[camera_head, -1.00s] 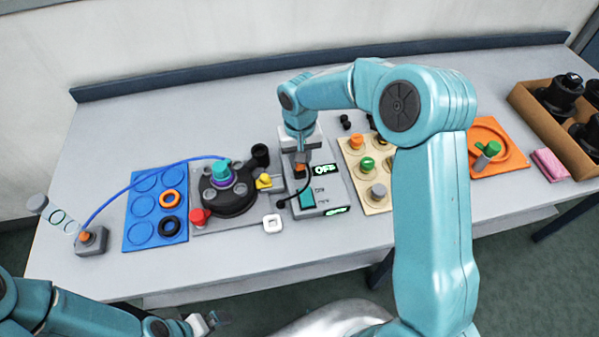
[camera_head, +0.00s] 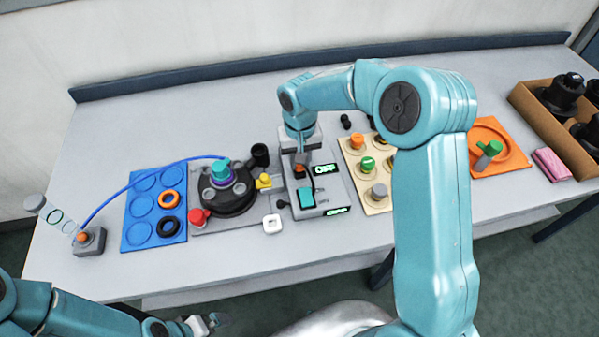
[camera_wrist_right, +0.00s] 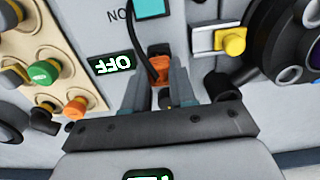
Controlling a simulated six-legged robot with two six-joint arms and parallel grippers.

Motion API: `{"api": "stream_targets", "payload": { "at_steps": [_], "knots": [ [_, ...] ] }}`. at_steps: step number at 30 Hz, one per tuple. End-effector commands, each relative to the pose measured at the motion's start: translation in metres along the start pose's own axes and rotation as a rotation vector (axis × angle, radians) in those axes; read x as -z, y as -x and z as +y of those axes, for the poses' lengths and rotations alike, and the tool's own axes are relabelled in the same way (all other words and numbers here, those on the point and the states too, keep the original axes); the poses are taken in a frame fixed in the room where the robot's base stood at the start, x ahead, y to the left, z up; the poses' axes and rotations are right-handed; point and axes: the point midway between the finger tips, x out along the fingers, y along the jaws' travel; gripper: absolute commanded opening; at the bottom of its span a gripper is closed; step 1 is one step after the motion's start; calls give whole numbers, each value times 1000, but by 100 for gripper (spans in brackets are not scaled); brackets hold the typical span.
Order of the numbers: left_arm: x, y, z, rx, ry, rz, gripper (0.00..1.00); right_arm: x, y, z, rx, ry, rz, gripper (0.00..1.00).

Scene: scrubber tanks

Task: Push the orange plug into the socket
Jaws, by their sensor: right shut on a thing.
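The orange plug (camera_head: 299,169) is between the fingers of my right gripper (camera_head: 301,160), over the grey panel (camera_head: 335,190) with lit OFF displays. In the right wrist view the plug (camera_wrist_right: 159,72) shows between the two grey fingers (camera_wrist_right: 160,95), with a black cable running from it. The gripper is shut on it. The socket is hidden under the plug and gripper, so I cannot tell how deep the plug sits. A teal switch (camera_head: 306,197) is on the panel in front of it. My left gripper (camera_head: 212,321) is low at the left, clear of the table; its jaws are too small to read.
A round black fixture (camera_head: 230,200) with a teal knob stands left of the panel, beside a yellow block (camera_head: 264,181). A beige board (camera_head: 374,195) with coloured knobs stands close on the right. A blue tray (camera_head: 140,233) lies farther left.

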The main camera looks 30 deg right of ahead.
Motion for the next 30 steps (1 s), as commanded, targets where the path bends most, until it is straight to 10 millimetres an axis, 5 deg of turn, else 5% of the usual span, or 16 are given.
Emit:
{"api": "stream_targets", "payload": {
  "at_steps": [14,15,17,23,26,30],
  "knots": [
    [0,-13,-5,0,0,0,100,0,-17,0,0,0,-1,0],
    [0,-12,-4,0,0,0,100,0,-16,0,0,0,-1,32],
    [0,-12,-4,0,0,0,100,0,-15,0,0,0,-1,51],
    [0,-11,-4,0,0,0,100,0,-15,0,0,0,0,55],
    [0,-11,-4,0,0,0,100,0,-15,0,0,0,0,78],
    [0,-11,-4,0,0,0,100,0,-15,0,0,0,0,81]
  ]
}}
